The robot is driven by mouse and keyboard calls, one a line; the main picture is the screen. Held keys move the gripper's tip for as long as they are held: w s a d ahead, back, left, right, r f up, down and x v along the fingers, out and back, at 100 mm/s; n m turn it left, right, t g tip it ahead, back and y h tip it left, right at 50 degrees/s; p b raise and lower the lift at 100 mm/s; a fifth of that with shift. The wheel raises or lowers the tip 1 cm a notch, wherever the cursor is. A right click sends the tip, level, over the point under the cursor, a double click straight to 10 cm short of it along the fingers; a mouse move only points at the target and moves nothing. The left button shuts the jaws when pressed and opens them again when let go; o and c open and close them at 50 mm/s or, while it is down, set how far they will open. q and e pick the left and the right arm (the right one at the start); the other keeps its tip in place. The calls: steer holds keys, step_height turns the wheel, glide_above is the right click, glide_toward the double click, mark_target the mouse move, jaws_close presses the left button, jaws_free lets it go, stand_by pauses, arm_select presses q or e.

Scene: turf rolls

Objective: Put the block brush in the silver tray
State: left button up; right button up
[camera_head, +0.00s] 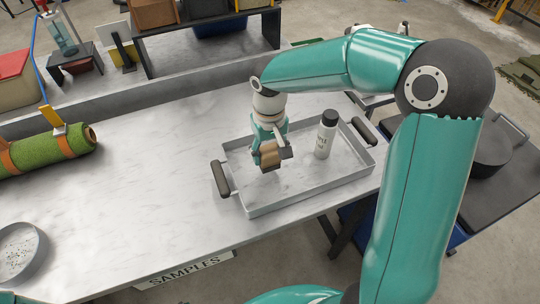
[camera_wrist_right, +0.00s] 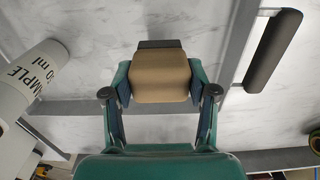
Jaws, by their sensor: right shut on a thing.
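The block brush (camera_head: 269,157) is a tan wooden block. My right gripper (camera_head: 270,150) is shut on it from above. In the right wrist view the brush (camera_wrist_right: 160,77) sits between both fingers, with a dark strip at its far side. The silver tray (camera_head: 310,195) is a shallow rectangular tray with two dark handles on the bench. The brush is over the left part of the tray, inside its rim as seen from the head; I cannot tell whether it touches the tray floor. My left gripper is not in view.
A white bottle with a dark cap (camera_head: 326,134) stands upright in the tray, right of the brush. A green turf roll (camera_head: 45,152) lies at the left. A round grey dish (camera_head: 20,252) is at the front left. The bench middle is clear.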

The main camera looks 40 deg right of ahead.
step_height(320, 180, down, 2)
steer(key=shift+f, duration=0.1)
steer(key=shift+f, duration=0.1)
steer(key=o, duration=1.2)
